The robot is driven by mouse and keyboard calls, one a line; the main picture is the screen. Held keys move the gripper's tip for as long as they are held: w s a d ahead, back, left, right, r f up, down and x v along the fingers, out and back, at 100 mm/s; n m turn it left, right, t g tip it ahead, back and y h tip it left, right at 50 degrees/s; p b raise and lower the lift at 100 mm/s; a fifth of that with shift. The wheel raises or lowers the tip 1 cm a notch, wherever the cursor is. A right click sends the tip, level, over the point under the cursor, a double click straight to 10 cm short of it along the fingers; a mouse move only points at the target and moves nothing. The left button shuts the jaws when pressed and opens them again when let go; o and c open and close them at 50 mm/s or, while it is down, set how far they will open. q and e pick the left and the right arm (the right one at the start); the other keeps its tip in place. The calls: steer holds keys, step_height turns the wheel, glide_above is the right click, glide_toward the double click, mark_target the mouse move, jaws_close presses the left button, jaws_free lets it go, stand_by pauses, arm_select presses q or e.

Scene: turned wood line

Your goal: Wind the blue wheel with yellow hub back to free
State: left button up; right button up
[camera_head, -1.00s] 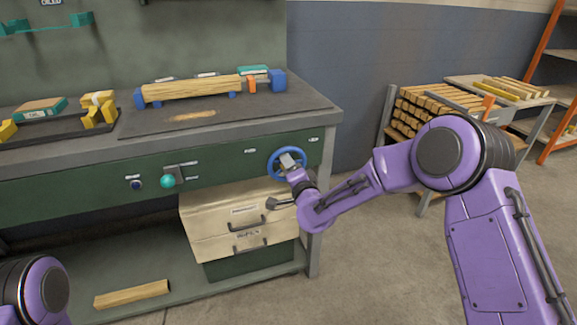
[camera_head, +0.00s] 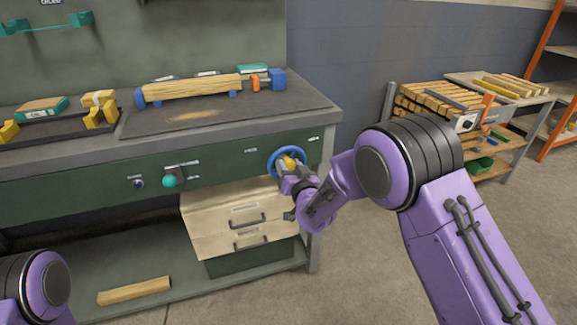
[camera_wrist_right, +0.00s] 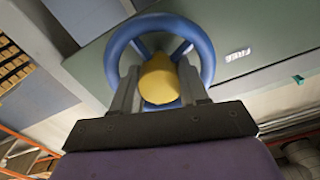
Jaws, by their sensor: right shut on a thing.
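The blue wheel (camera_head: 271,157) sits on the green front panel of the bench, near its right end. Its yellow hub (camera_wrist_right: 159,80) shows in the right wrist view between my two fingers, with the blue rim (camera_wrist_right: 118,47) around it. My right gripper (camera_head: 287,164) is shut on the yellow hub, facing the panel. A label reading FREE (camera_wrist_right: 238,54) is on the panel beside the wheel. On the bench top, an orange piece (camera_head: 255,83) stands between the wood blank (camera_head: 195,88) and a blue block (camera_head: 278,79), a small gap from the blank. My left gripper is out of view.
A teal knob (camera_head: 169,181) and a dark blue button (camera_head: 138,183) are on the panel to the left. Cream drawers (camera_head: 240,215) sit below the wheel. A rack of wood (camera_head: 430,97) stands at the right. Open floor lies in front.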

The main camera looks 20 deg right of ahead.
steer(key=n, duration=0.5)
steer(key=shift+r+n, duration=0.1)
steer(key=shift+n, duration=0.2)
stand_by(0.4)
steer(key=o, duration=0.8)
